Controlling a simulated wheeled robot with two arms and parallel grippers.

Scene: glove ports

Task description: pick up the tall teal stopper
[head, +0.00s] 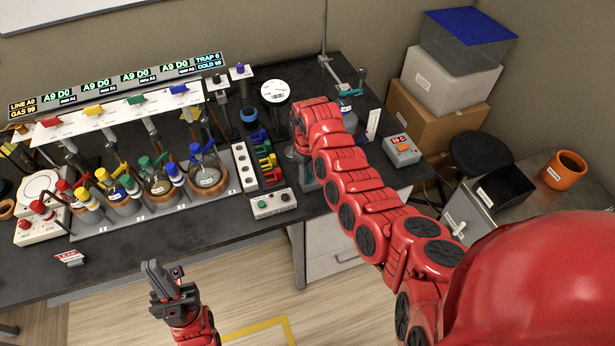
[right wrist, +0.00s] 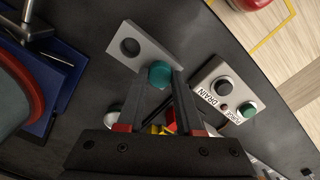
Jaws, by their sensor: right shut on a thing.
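The teal stopper (right wrist: 159,72) shows in the right wrist view as a round teal top between the fingertips of my right gripper (right wrist: 162,84), which is shut on it. It lies in line with one end of a grey plate (right wrist: 153,54) that has an open round hole at its other end. I cannot tell whether the stopper is seated in the plate or above it. In the head view my right arm hides the stopper. My left gripper (head: 166,278) is low in front of the bench, away from the stopper; its finger gap is unclear.
A DRAIN/PURGE button box (right wrist: 222,90) stands close to the right gripper in the wrist view. In the head view, flasks with coloured valves (head: 155,180) fill the bench's left side. A grey box with a red display (head: 402,150) stands to the right.

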